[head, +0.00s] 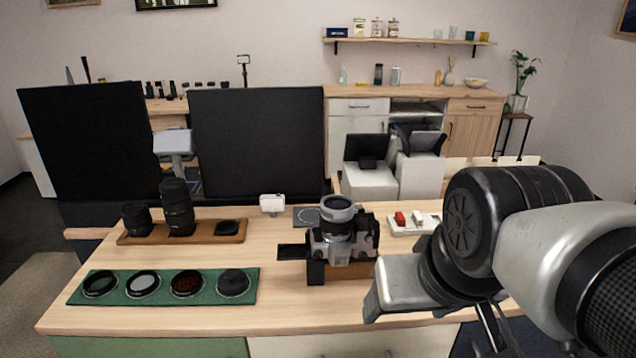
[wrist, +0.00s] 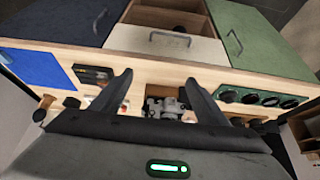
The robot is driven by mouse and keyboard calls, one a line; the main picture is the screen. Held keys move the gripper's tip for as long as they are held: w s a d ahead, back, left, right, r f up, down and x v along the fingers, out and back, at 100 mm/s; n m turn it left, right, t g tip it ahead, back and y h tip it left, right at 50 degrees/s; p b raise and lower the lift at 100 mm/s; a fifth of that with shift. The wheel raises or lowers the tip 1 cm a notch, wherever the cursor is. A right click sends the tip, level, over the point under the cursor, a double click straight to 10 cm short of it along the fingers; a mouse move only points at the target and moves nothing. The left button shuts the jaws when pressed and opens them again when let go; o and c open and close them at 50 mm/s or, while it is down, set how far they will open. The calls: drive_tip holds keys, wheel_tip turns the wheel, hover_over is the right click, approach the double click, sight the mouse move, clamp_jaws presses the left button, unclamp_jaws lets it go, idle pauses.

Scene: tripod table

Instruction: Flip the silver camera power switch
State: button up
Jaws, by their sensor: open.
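The silver and black camera (head: 343,246) sits on a wooden block on the table, its lens tilted upward. Its power switch is too small to make out. In the wrist view the camera (wrist: 165,106) shows small between the two black fingers, partly hidden by my gripper's body. My gripper (wrist: 158,78) is open, with nothing between its fingers, and apart from the camera. In the head view my arm is right of the camera, and the gripper is mostly hidden behind it at the table's front right.
A green filter tray (head: 168,299) lies at the front left, with a wooden lens tray (head: 128,239) behind it. A white tray (head: 401,231) with small red and white items is right of the camera. A small white box (head: 272,203) stands behind.

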drive_tip(key=shift+w+r+p, duration=0.15)
drive_tip(key=shift+r+p, duration=0.1)
drive_tip(key=shift+p, duration=0.05)
drive_tip(key=c, duration=0.6)
drive_tip(key=shift+m+g+h, duration=0.3)
drive_tip(key=shift+g+h, duration=0.4)
drive_tip(key=shift+h, duration=0.1)
drive_tip(key=w+r+p, duration=0.1)
drive_tip(key=p, duration=0.1)
drive_tip(key=w+r+p, duration=0.2)
drive_tip(key=shift+w, duration=0.25)
drive_tip(key=c, duration=1.1)
drive_tip(key=shift+g+h, duration=0.3)
drive_tip(key=shift+h, duration=0.5)
drive_tip(key=w+p, duration=0.1)
drive_tip(key=w+r+p, duration=0.1)
drive_tip(key=w, duration=0.1)
drive_tip(key=w+a+r+p, duration=0.1)
drive_tip(key=p, duration=0.1)
drive_tip(key=shift+w+r, duration=0.1)
drive_tip(key=shift+w, duration=0.15)
clamp_jaws()
drive_tip(key=w+a+t+h+p, duration=0.1)
drive_tip(key=w+a+h+p, duration=0.1)
drive_tip(key=w+a+p, duration=0.4)
drive_tip(key=w, duration=0.3)
drive_tip(key=shift+w+a+r+m+h, duration=0.3)
drive_tip(key=shift+a+r, duration=0.1)
